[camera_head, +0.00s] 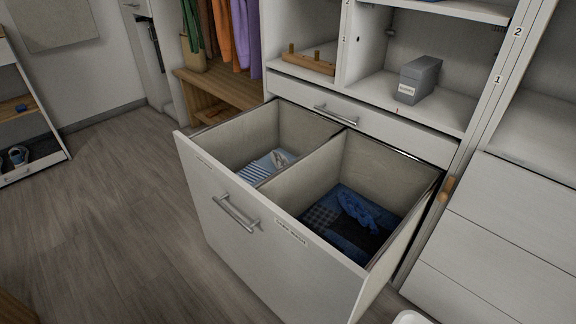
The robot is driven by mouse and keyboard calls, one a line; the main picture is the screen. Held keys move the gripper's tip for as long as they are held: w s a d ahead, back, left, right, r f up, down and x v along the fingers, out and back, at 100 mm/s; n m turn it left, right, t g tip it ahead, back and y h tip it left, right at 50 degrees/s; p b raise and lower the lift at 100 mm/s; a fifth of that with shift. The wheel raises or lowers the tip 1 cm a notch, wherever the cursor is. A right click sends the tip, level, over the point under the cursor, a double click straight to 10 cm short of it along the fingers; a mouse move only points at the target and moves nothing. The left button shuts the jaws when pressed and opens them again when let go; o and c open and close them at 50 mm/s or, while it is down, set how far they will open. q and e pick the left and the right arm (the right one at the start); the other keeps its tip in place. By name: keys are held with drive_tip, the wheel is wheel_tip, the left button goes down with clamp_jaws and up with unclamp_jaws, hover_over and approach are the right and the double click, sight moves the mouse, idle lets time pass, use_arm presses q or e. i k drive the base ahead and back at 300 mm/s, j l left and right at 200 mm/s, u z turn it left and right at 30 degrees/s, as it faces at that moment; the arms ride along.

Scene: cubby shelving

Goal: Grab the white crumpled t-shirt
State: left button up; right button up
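A large white pull-out drawer (205,205) stands open, split by a divider into two compartments. In the left compartment lie light clothes (265,167), blue-and-white striped with a small pale crumpled piece at the back. I cannot tell whether that pale piece is the white t-shirt. The right compartment holds dark and blue crumpled clothes (352,215).
Shelves above the drawer hold a grey box (417,80) and a wooden rack (308,62). A closed shallow drawer (360,123) sits just behind the open one. Hanging clothes (225,35) are at the back left. Wooden floor (110,215) to the left is clear.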

sight(278, 160)
drive_tip(key=i+j+z, duration=0.1)
drive_tip(key=z, duration=0.4)
drive_tip(key=j+z, duration=0.2)
drive_tip(key=z, duration=0.3)
drive_tip(key=i+j+z, duration=0.1)
drive_tip(key=j+z, duration=0.35)
drive_tip(key=j, duration=0.55)
drive_tip(key=j+z, duration=0.4)
drive_tip(key=j, duration=0.6)
